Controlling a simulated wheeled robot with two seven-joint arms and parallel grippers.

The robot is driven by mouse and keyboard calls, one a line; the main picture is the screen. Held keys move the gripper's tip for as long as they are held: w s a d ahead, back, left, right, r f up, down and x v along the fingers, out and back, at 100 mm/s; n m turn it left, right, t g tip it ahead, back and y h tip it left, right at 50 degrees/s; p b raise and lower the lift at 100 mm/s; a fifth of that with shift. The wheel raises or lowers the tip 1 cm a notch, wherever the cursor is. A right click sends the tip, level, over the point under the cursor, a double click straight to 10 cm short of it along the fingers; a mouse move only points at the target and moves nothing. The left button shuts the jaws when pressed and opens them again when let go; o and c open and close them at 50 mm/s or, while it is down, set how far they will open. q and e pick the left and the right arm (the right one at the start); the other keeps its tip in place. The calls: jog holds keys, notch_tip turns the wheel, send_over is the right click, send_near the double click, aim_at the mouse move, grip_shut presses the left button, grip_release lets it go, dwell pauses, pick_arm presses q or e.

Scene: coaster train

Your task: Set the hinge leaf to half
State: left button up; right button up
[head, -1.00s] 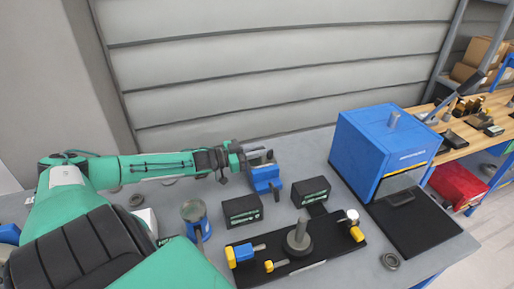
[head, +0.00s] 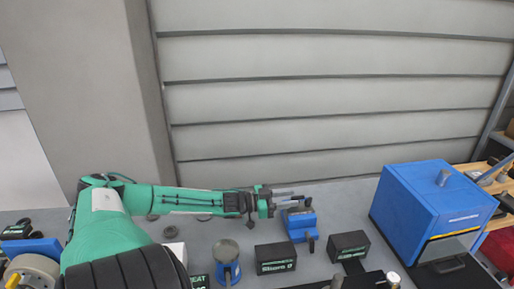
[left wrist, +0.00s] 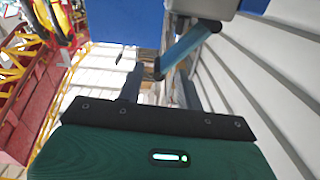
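A small blue fixture (head: 300,226) with grey parts on top stands on the grey bench, near the back. I cannot tell which of its parts is the hinge leaf, or at what angle it stands. My left gripper (head: 290,198) is level, pointing right, beside and behind the top of this fixture. Its fingers are apart with nothing visibly held. In the left wrist view a blue bar (left wrist: 188,48) with a dark end slants from a grey block (left wrist: 205,7) near the open fingers; contact cannot be told. My right gripper is out of view.
A large blue box (head: 425,215) stands right of the fixture. In front are two black labelled boxes (head: 276,258) (head: 348,246) and a blue can-like holder (head: 226,262). A slatted grey wall (head: 330,90) rises behind the bench (head: 200,232).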

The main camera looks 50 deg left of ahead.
pick_arm(q)
jog(key=p+v, duration=0.3)
jog(key=v, duration=0.8)
dwell(0.3)
jog(key=shift+f, duration=0.1)
dwell(0.4)
